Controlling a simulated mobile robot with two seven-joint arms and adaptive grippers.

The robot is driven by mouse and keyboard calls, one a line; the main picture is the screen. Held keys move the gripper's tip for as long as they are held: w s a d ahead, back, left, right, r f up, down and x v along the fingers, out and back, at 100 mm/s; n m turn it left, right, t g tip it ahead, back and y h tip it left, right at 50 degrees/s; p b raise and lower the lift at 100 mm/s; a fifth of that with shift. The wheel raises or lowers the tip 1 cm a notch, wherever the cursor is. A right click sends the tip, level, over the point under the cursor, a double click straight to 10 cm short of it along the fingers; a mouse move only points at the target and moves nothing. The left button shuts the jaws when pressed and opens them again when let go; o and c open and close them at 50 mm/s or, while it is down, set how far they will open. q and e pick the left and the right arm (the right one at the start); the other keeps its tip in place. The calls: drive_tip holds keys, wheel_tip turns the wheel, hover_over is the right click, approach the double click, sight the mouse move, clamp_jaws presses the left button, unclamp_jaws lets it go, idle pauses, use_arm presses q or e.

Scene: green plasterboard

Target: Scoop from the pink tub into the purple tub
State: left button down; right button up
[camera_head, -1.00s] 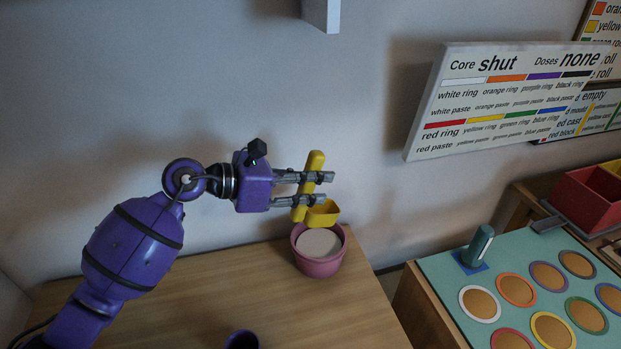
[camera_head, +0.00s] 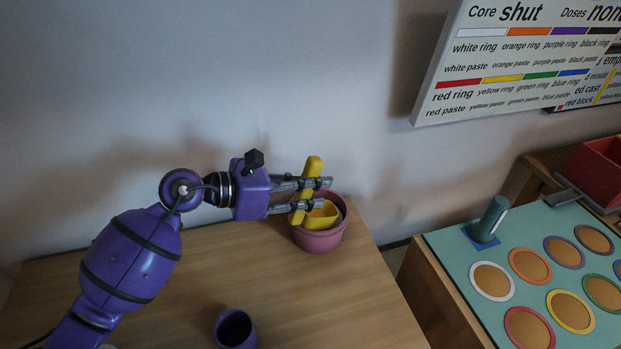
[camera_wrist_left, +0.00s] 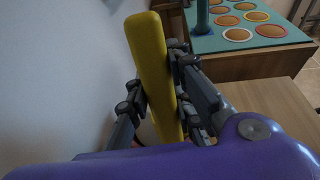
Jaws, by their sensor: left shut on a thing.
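My left gripper (camera_head: 311,193) is shut on the handle of a yellow scoop (camera_head: 313,168), which stands nearly upright. The scoop's cup is low at the mouth of the pink tub (camera_head: 318,241), overlapping its opening; how deep it sits I cannot tell. The pale contents of the tub are mostly hidden behind the scoop. The purple tub (camera_head: 236,329) stands on the wooden table near the front edge of the picture, its inside dark. In the left wrist view the yellow handle (camera_wrist_left: 153,75) runs between the gripper fingers. My right gripper is not in view.
The wooden table (camera_head: 350,300) is clear between the two tubs. To the right, across a gap, is a teal-topped bench (camera_head: 455,258) with several coloured rings around brown discs and a teal cylinder (camera_head: 490,218). A red bin (camera_head: 597,170) and a written board (camera_head: 520,65) are behind.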

use_arm(q)
drive_tip(key=shift+f, duration=0.65)
drive_tip(key=shift+s+f, duration=0.1)
drive_tip(key=shift+f, duration=0.2)
drive_tip(key=shift+r, duration=1.1)
drive_tip(key=shift+r+t+h, duration=0.25)
drive_tip(key=shift+r+h, duration=0.3)
drive_tip(key=shift+r, duration=1.35)
drive_tip(key=shift+r+t+h, duration=0.2)
drive_tip(key=shift+r+h, duration=0.3)
drive_tip(key=shift+r, duration=1.45)
drive_tip(key=shift+r+t+h, duration=0.25)
drive_tip(key=shift+r+h, duration=0.3)
drive_tip(key=shift+r, duration=1.35)
